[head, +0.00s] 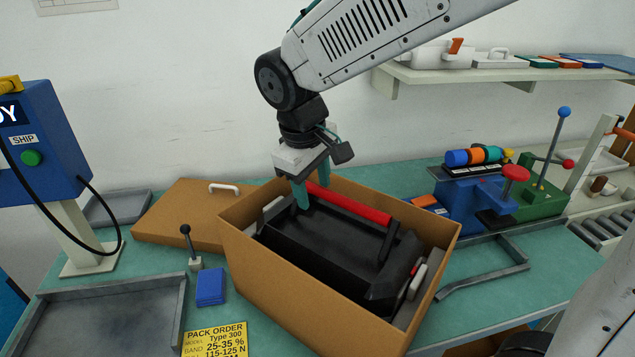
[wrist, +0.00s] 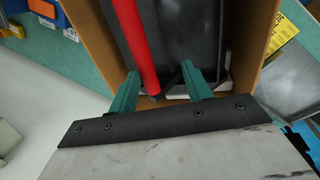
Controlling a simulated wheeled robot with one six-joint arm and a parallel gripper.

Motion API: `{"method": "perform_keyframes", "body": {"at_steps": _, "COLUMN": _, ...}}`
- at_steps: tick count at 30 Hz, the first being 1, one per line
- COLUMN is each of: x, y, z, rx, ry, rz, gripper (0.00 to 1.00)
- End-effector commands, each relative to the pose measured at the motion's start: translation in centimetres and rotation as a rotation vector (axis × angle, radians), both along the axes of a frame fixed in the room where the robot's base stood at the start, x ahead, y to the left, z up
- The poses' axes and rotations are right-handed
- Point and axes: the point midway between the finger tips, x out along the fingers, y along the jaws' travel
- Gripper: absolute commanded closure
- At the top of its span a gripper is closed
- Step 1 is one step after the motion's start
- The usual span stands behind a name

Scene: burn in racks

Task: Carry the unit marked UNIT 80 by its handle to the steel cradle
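A black unit (head: 325,240) with a red bar handle (head: 350,204) sits inside an open brown box (head: 300,305). No UNIT 80 marking is readable on it. My gripper (head: 312,190) is over the handle's far left end, with one green finger on each side. In the wrist view the open fingers (wrist: 160,92) stand either side of the red handle (wrist: 133,40), with gaps visible. A grey steel frame (head: 510,272) lies on the bench right of the box, and a steel tray (head: 178,318) lies at front left; I cannot tell which is the cradle.
The box lid (head: 175,228) with a white handle lies behind left. Blue and green fixtures (head: 540,195) with levers stand right. A shelf (head: 500,73) is above.

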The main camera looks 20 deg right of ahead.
Motion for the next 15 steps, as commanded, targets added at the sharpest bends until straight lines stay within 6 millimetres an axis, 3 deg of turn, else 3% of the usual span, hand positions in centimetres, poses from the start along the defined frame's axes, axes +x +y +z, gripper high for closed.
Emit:
{"method": "perform_keyframes", "body": {"at_steps": 6, "x": -0.76, "y": 0.78, "z": -0.05, "rx": 0.0, "ry": 0.005, "rz": 0.001, "gripper": 0.44}}
{"method": "perform_keyframes", "body": {"at_steps": 11, "x": -0.75, "y": 0.74, "z": -0.07, "rx": 0.0, "ry": 0.005, "rz": 0.0, "gripper": 0.44}}
{"method": "perform_keyframes", "body": {"at_steps": 12, "x": -0.74, "y": 0.75, "z": -0.07, "rx": 0.0, "ry": 0.005, "rz": 0.0, "gripper": 0.28}}
{"method": "perform_keyframes", "body": {"at_steps": 13, "x": -0.73, "y": 0.74, "z": -0.05, "rx": 0.0, "ry": 0.005, "rz": 0.0, "gripper": 0.2}}
{"method": "perform_keyframes", "body": {"at_steps": 15, "x": -0.71, "y": 0.73, "z": -0.03, "rx": 0.0, "ry": 0.004, "rz": 0.0, "gripper": 0.14}}
